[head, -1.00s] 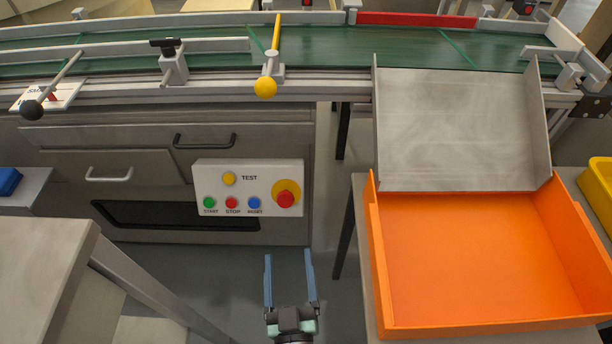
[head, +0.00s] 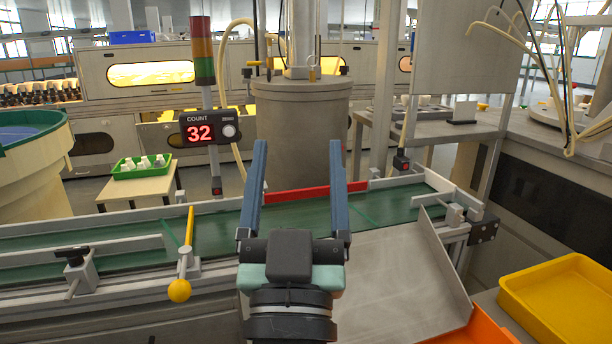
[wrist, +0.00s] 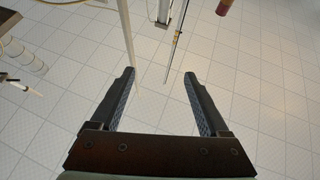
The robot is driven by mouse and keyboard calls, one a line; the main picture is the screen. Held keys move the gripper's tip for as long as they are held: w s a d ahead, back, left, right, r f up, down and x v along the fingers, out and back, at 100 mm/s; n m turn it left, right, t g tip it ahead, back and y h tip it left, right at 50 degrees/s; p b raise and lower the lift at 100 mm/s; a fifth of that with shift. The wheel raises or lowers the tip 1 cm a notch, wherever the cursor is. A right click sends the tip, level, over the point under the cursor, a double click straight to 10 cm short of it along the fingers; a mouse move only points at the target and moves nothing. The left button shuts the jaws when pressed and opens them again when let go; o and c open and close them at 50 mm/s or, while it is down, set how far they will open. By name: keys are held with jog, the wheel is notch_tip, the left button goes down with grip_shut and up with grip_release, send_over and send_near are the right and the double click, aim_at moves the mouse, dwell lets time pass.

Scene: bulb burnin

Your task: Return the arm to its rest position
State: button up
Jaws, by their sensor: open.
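My gripper (head: 298,165) is raised in the middle of the head view, with its two blue fingers pointing up and spread apart. It is open and holds nothing. In the wrist view my gripper (wrist: 158,78) also shows open, with only a tiled surface and some poles beyond it. In the head view it overlaps the green conveyor belt (head: 385,208) and the red strip (head: 310,193) behind it. I cannot tell how far it is from them.
A grey chute (head: 405,270) runs down from the belt to an orange tray (head: 475,330). A yellow bin (head: 560,295) stands at right. A counter reads 32 (head: 200,132) beside a signal tower (head: 203,50). A yellow-knobbed lever (head: 180,290) stands at the belt.

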jog(key=s+r+t, duration=0.1)
jog(key=s+r, duration=0.4)
jog(key=r, duration=0.3)
jog(key=s+r+t, duration=0.2)
jog(key=s+r, duration=0.3)
jog(key=r, duration=0.3)
notch_tip(320, 180, up, 37)
jog(key=p, duration=3.8)
jog(key=shift+w+d, duration=0.25)
jog(key=shift+d, duration=0.15)
jog(key=shift+f, duration=0.25)
